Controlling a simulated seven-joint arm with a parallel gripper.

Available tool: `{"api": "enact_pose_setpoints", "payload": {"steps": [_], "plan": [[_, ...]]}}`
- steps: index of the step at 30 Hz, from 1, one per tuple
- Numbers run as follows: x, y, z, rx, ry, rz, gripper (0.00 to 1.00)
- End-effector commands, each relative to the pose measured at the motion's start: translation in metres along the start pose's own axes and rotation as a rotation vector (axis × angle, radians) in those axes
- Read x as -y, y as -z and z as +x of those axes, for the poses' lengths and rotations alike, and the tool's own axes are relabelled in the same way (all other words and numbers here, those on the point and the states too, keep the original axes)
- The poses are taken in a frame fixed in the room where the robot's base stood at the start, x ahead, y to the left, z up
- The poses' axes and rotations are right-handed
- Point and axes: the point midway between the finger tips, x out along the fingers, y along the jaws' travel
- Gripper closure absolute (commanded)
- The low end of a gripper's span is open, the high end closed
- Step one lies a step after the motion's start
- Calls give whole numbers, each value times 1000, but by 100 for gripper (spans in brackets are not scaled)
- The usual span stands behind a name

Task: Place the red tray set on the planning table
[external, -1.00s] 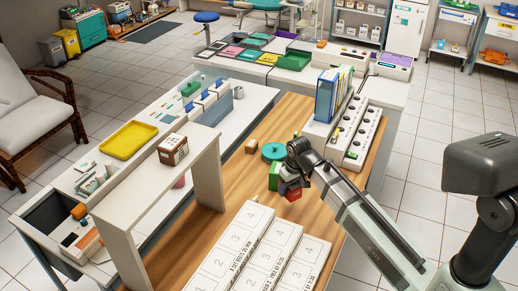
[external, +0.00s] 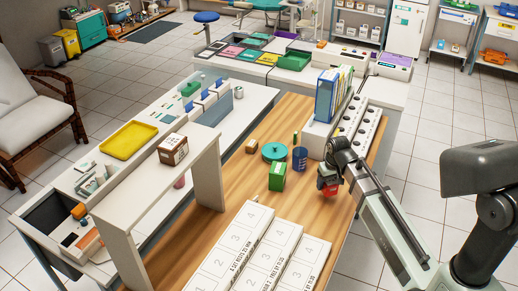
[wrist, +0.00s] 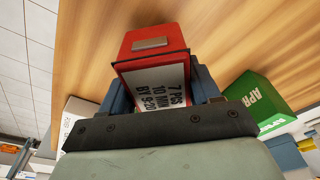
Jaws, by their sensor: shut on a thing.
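The red tray set (external: 327,188) is a small red block in the external view, at the end of my arm. In the wrist view the red tray set (wrist: 153,45) has a grey plate on one face and a white label with black print. My gripper (external: 331,180) is shut on it; in the wrist view the fingers of my gripper (wrist: 155,85) stand on both sides. It is over the right part of the wooden tabletop (external: 235,165); I cannot tell its height above the wood. Which surface is called the planning table is not marked.
A green box (external: 277,177), a blue cup (external: 300,158) and a teal round thing (external: 274,151) stand left of my gripper. White numbered boards (external: 262,255) lie at the front. A white rack (external: 355,132) stands behind.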

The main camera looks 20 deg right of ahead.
Motion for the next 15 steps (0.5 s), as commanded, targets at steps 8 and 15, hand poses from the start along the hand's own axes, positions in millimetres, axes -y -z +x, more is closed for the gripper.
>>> {"api": "enact_pose_setpoints", "payload": {"steps": [8, 15], "plan": [[33, 1, -5, -1, 8, -53, 76], [96, 0, -26, -2, 24, -153, 76]]}}
